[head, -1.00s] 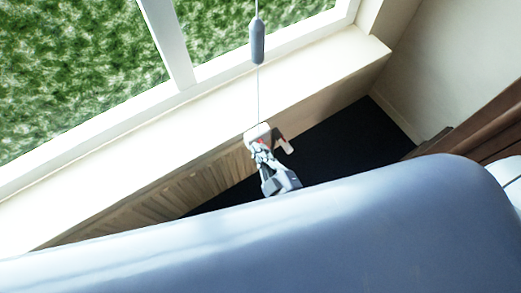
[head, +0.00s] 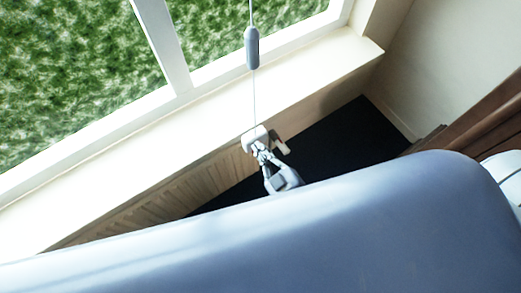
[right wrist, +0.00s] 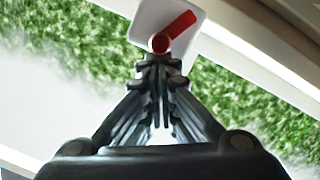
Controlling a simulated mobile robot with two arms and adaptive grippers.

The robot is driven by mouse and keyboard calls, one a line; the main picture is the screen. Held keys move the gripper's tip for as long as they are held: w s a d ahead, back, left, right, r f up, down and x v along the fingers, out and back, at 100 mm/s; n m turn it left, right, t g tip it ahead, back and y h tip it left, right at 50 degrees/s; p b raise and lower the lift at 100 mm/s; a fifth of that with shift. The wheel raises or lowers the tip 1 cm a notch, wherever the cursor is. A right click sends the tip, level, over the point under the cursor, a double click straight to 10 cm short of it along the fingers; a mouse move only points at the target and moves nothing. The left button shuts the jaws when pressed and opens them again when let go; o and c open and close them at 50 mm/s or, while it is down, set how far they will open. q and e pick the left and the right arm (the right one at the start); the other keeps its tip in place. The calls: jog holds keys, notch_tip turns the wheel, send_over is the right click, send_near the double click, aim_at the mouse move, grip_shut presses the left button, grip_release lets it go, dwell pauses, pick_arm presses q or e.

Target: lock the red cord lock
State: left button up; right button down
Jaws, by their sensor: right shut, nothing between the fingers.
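The cord lock is a white plate (right wrist: 150,20) with a red lever (right wrist: 176,32) in the right wrist view. The lever slants from a round red hub at lower left to upper right. In the head view the white lock (head: 252,139) sits at the window ledge's front edge, below the cord, with its red part hidden. My right gripper (right wrist: 160,60) is shut and empty, its fingertips right at the hub; I cannot tell whether they touch. It also shows in the head view (head: 259,150). My left gripper is not in view.
A thin cord with a grey weight (head: 252,48) hangs above the lock. The pale window ledge (head: 150,143) runs behind it, with a ribbed wooden panel (head: 150,205) below. Dark floor (head: 325,140) lies to the right. My large blue-grey body fills the foreground.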

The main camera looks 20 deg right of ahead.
jog(key=m, duration=0.1)
jog(key=d+m, duration=0.1)
jog(key=d+m+p, duration=0.1)
jog(key=shift+w+d+f+g+y, duration=0.2)
jog(key=shift+w+f+g+y, duration=0.1)
jog(key=shift+w+g+y, duration=0.1)
jog(key=shift+w+d+f+m, duration=0.15)
jog(key=shift+d+m, duration=0.1)
jog(key=shift+m, duration=0.25)
jog(key=shift+d+f+m, duration=0.15)
jog(key=shift+d+m, duration=0.05)
jog(key=shift+m, duration=0.3)
jog(key=m+b, duration=0.1)
jog(key=d+f+m+y, duration=0.1)
jog(key=m, duration=0.1)
jog(key=shift+w+d+f+b, duration=0.25)
jog(key=shift+d+f+b, duration=0.05)
jog(key=shift+b, duration=0.1)
jog(key=shift+r+m, duration=0.1)
jog(key=shift+m, duration=0.2)
notch_tip(320, 180, up, 4)
jog(key=w+p, duration=0.2)
jog(key=p, duration=0.2)
jog(key=f+b+v, duration=0.1)
jog(key=v, duration=0.9)
jog(key=shift+d+r, duration=0.15)
jog(key=shift+r, duration=0.1)
